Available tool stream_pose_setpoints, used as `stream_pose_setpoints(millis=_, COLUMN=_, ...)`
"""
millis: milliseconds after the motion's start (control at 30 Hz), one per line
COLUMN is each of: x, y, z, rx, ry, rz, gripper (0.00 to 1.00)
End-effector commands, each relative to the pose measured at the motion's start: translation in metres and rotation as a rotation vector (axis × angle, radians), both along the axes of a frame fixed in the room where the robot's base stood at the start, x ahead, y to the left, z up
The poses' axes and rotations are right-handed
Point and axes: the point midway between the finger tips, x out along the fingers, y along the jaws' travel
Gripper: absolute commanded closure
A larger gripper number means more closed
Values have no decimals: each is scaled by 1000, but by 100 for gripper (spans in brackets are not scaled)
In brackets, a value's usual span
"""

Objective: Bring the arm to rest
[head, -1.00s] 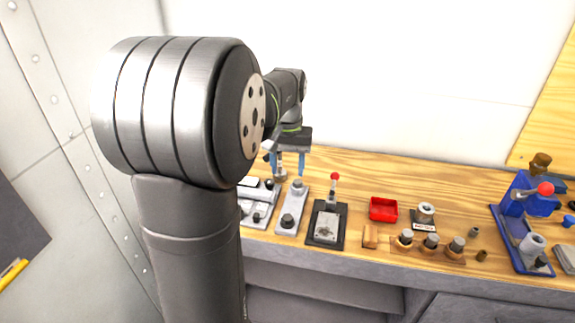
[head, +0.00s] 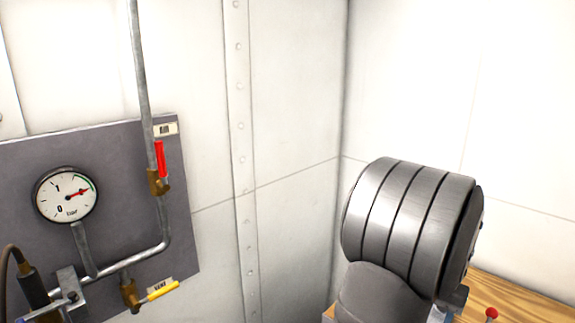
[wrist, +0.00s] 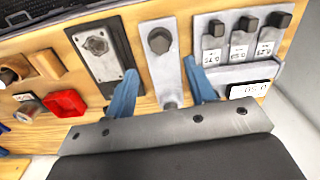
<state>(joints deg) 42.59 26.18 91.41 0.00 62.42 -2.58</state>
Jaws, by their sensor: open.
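My gripper (wrist: 160,68) shows in the wrist view, its two blue fingers spread wide apart with nothing held between them. It is over the wooden bench (wrist: 145,18). A grey fixture with a dark knob (wrist: 160,40) lies in line with the gap between the fingers; I cannot tell how high above it they are. In the head view only a thick grey joint of my arm shows at the lower right, and my gripper is out of that view.
A dark-edged plate (wrist: 108,50), a red tray (wrist: 65,102) and a block with several labelled parts (wrist: 243,45) crowd the bench. In the head view, a grey wall panel (head: 60,145) carries a pressure gauge (head: 66,195), a red-handled valve (head: 159,165) and a yellow-handled valve (head: 160,291).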

Motion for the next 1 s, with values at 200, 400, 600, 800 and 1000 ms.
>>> stream_pose_setpoints(millis=200, x=0, y=0, z=-43, rx=2, ry=2, rz=0, gripper=50)
stream_pose_setpoints(millis=400, x=0, y=0, z=-69, rx=1, ry=2, rz=0, gripper=50)
stream_pose_setpoints(millis=600, x=0, y=0, z=-79, rx=0, ry=0, rz=0, gripper=50)
stream_pose_setpoints(millis=800, x=0, y=0, z=-79, rx=-1, ry=-1, rz=0, gripper=50)
stream_pose_setpoints(millis=1000, x=0, y=0, z=-76, rx=-1, ry=-1, rz=0, gripper=50)
